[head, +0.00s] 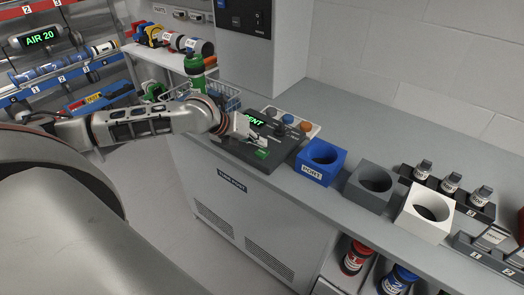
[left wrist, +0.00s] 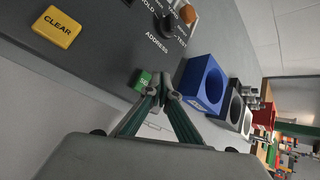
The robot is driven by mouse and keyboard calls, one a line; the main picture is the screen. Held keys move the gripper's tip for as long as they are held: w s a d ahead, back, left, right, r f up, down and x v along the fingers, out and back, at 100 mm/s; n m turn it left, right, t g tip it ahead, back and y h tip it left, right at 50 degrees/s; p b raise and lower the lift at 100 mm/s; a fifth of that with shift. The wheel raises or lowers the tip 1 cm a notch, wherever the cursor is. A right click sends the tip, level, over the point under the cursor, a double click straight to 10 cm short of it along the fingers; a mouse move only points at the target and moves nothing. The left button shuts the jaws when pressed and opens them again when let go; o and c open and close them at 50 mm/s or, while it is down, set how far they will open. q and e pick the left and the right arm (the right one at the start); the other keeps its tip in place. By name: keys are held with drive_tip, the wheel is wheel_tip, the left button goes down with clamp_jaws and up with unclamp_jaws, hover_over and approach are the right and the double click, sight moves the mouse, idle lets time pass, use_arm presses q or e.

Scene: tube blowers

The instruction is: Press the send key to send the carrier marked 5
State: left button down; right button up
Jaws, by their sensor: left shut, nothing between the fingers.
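The send key is a green key (head: 262,154) on the dark control panel (head: 283,146). It also shows in the left wrist view (left wrist: 143,79), where its label is partly covered by my fingers. My left gripper (head: 257,141) is shut and empty, with its fingertips right by the green key; I cannot tell whether they touch it. The fingertips show in the left wrist view too (left wrist: 163,93). The panel's lit green display (head: 252,119) is partly hidden by my arm; the letters ENT show. I cannot make out a carrier marked 5. My right gripper is not in view.
A yellow CLEAR key (left wrist: 57,27) and an ADDRESS knob (left wrist: 164,26) are on the panel. A blue port block (head: 320,162), a grey block (head: 368,187) and a white block (head: 424,212) stand to the right. A wire basket and green bottle (head: 194,72) are behind my wrist.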

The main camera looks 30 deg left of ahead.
sight(260, 152)
use_arm(q)
wheel_tip(260, 152, up, 2)
drive_tip(key=shift+p, duration=0.55)
drive_tip(key=shift+r, duration=1.25)
drive_tip(key=shift+d+f, duration=0.1)
